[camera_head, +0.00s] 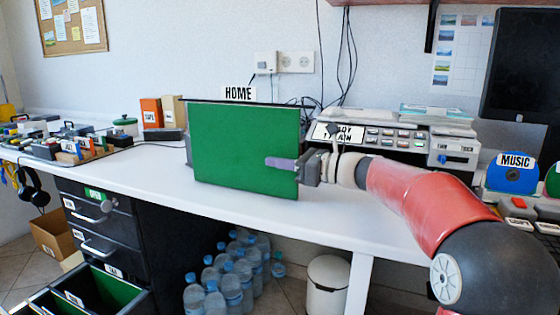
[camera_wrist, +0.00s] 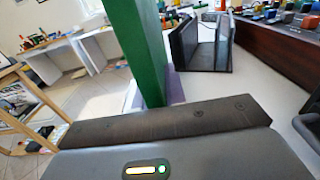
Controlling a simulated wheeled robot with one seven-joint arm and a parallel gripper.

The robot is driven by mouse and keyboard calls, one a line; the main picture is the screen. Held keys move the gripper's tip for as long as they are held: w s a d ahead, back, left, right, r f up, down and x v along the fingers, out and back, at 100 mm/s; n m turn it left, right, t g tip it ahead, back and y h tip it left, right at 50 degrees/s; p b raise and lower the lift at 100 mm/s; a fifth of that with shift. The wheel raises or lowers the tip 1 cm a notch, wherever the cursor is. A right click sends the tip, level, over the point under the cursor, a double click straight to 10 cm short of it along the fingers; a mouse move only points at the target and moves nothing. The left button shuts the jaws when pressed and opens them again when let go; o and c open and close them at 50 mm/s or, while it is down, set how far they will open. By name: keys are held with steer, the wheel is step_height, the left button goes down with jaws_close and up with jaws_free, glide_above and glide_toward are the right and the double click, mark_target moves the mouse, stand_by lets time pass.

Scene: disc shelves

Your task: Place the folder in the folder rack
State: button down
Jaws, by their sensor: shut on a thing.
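The green folder (camera_head: 242,145) stands upright above the white desk in the head view, its broad face toward the camera. My gripper (camera_head: 284,164) is shut on its right edge, with a purple finger pad across the green face. In the wrist view the folder (camera_wrist: 138,45) shows edge-on, rising from between the fingers (camera_wrist: 155,98). A dark rack with upright walls (camera_wrist: 222,58), seemingly the folder rack, stands on the desk to the right of the folder, apart from it.
A HOME label (camera_head: 238,93) shows just above the folder. The white desk (camera_head: 130,168) is clear left of it; cluttered items and boxes (camera_head: 152,112) stand further left. Printer-like devices (camera_head: 375,135) stand behind my arm. An open drawer (camera_head: 95,292) and bottles (camera_head: 230,280) are below.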

steer(key=shift+f, duration=0.15)
steer(key=c, duration=1.9)
jaws_free()
steer(key=shift+f, duration=0.1)
steer(key=o, duration=0.4)
steer(key=shift+o, duration=0.2)
steer(key=shift+d+r, duration=0.15)
steer(key=shift+r, duration=0.45)
steer(key=v, duration=1.1)
steer(key=shift+s+d+p, duration=0.2)
steer(key=shift+d+p, duration=0.15)
steer(key=shift+p, duration=0.05)
